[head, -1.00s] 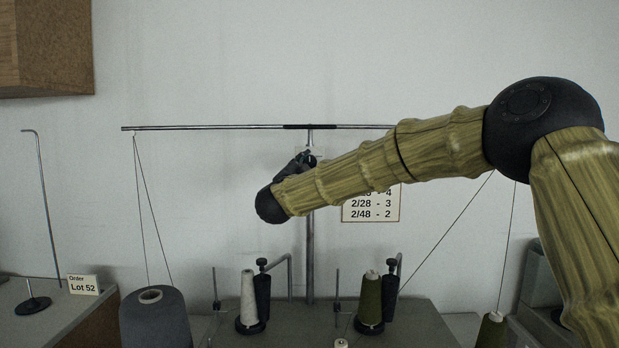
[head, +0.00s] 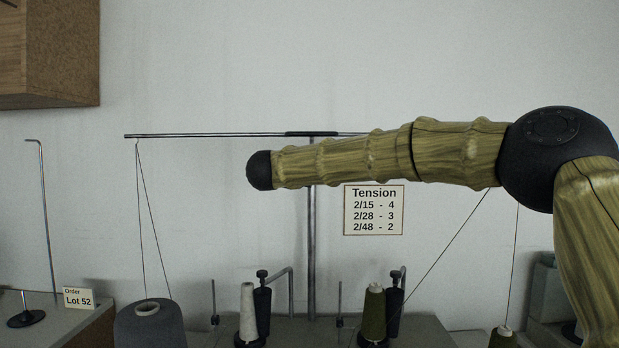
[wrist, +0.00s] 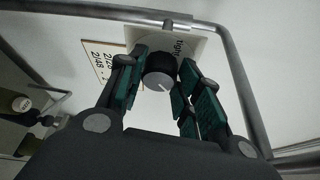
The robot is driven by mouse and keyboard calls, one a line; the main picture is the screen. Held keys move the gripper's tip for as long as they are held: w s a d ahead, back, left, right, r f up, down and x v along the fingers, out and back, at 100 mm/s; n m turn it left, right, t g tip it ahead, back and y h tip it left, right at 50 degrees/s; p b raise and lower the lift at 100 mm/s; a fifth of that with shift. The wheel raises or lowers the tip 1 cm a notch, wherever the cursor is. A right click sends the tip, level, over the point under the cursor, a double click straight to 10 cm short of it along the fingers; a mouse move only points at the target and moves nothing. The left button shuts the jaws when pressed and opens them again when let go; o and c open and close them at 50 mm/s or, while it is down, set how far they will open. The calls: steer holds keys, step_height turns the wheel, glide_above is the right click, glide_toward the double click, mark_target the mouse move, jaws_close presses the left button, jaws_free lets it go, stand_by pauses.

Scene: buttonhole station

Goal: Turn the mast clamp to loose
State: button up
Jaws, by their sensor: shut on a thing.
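The mast clamp is a dark round knob with a grey face and a white pointer line (wrist: 159,80), on a pale plate (wrist: 192,44) bearing the word "tight". In the wrist view the pointer line runs toward the lower right, away from that word. No "loose" marking is visible. My gripper (wrist: 160,73) has its green-padded fingers on both sides of the knob, shut on it. In the head view my arm hides the clamp and gripper. The grey mast (head: 311,240) stands upright below my arm, under the horizontal bar (head: 210,135).
A Tension card (head: 373,210) hangs on the wall right of the mast. Several yarn cones stand below, including a large grey one (head: 150,325) and an olive one (head: 374,312). Threads slope down from the bar. A wooden box (head: 50,55) is at upper left.

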steer(key=shift+m+y, duration=0.3)
steer(key=shift+m, duration=0.6)
steer(key=shift+g, duration=0.3)
steer(key=o, duration=1)
steer(key=shift+d, duration=0.1)
steer(key=shift+o, duration=0.2)
steer(key=shift+r, duration=0.1)
steer(key=v, duration=1.2)
